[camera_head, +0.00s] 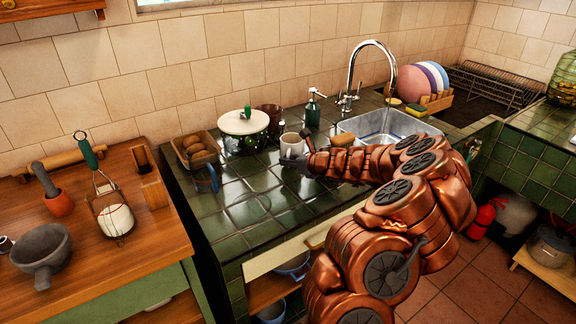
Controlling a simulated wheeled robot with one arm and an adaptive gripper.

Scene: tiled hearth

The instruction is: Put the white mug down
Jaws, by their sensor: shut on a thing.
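The white mug (292,145) is over the green tiled counter (240,212), left of the sink. My gripper (296,156) is at the mug's near side and shut on it. My copper-coloured arm reaches in from the lower right and hides part of the counter and of the gripper. I cannot tell whether the mug's base touches the tiles.
Behind the mug are a dark brown cup (270,115), a green soap dispenser (313,112) and a pot with a pale lid (243,123). A blue mug (206,178) and a bread basket (196,150) stand left. The counter's front middle is clear. The sink (385,124) is right.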

